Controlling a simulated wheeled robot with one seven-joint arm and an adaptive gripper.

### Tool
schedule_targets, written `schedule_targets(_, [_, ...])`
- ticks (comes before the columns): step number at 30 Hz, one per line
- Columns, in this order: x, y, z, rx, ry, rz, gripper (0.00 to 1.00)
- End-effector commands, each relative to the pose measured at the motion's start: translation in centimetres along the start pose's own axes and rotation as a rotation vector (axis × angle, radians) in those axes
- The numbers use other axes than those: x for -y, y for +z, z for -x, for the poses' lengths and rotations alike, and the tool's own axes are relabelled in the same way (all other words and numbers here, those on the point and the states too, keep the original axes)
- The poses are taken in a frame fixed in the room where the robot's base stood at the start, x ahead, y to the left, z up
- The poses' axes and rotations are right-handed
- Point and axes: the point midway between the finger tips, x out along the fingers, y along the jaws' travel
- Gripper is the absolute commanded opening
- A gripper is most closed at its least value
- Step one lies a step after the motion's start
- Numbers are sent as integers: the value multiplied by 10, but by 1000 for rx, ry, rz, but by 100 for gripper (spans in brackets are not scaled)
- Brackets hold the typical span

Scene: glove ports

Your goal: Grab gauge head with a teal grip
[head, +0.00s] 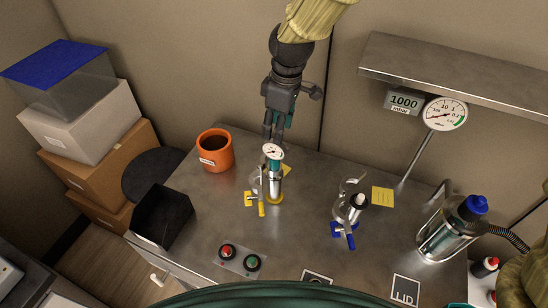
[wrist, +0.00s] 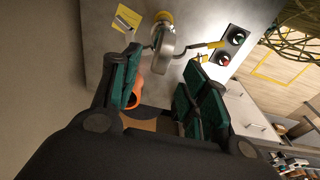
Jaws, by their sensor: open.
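The gauge head (head: 274,168) has a round white dial on top and a teal grip. It stands upright on a yellow-ringed port on the steel bench, with a yellow-handled lever beside it. In the wrist view, the gauge head (wrist: 167,42) seems to be the grey round part near the top, beyond the fingertips; its grip is hard to make out there. My gripper (head: 274,136) points down just above and behind the dial. In the wrist view my gripper (wrist: 160,65) has its teal-padded fingers spread, with nothing held between them.
An orange pot (head: 215,150) stands close to the left. A second port fitting (head: 350,205) with a blue lever is to the right. A black bin (head: 162,216), red and green buttons (head: 240,259) and a glass canister (head: 448,235) surround the bench. A shelf (head: 460,75) overhangs the right.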

Motion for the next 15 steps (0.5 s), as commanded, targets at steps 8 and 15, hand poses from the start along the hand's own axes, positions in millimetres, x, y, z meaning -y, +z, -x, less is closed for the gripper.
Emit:
schedule_targets(8, [0,0,-14,0,-1,-1,45])
schedule_targets(15, [2,0,-37,2,-2,0,45])
